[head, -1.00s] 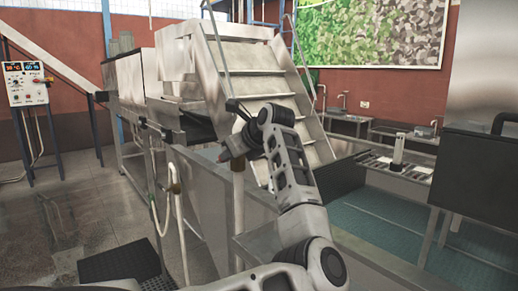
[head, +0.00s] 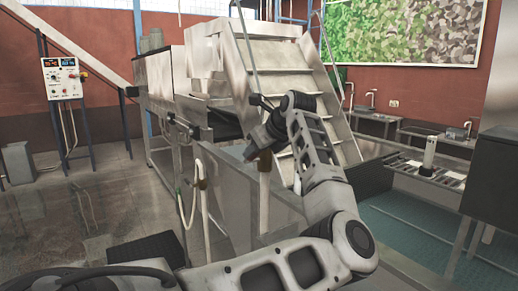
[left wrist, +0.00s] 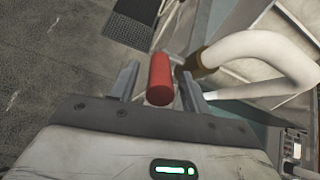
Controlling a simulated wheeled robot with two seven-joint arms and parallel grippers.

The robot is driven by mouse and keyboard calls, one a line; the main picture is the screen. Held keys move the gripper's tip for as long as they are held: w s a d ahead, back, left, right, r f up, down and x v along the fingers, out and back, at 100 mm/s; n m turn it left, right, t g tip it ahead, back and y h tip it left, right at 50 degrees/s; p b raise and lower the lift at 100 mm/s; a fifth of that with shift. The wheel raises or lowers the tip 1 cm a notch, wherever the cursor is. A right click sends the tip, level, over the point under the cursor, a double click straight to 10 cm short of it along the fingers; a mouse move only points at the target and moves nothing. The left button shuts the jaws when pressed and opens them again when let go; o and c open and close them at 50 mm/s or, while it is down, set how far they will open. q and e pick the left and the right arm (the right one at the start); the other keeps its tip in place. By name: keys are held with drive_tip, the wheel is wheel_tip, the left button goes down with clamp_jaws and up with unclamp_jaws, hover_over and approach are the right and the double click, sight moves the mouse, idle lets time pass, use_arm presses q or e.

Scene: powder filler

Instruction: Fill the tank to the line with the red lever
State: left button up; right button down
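The red lever handle (left wrist: 160,78), a short red cylinder, stands between the fingers of my left gripper (left wrist: 162,88) in the left wrist view. The two fingers are apart, one on each side of the handle, with gaps showing. In the head view my left gripper (head: 263,133) is at the side of the grey metal machine (head: 238,205), below its steps. The handle is hard to make out there. I cannot pick out a tank or its fill line. My right gripper is not in view.
A thick white hose (left wrist: 262,52) with a brown collar (left wrist: 195,65) is close to the right finger. A control box (head: 65,78) with displays stands at the far left. Steps (head: 285,85) rise behind the gripper. Floor at left is mostly free.

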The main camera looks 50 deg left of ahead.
use_arm(q)
drive_tip(key=b+v, duration=0.2)
drive_tip(key=v, duration=1.4)
drive_tip(key=shift+b, duration=0.3)
drive_tip(key=shift+a, duration=0.1)
idle(6.0)
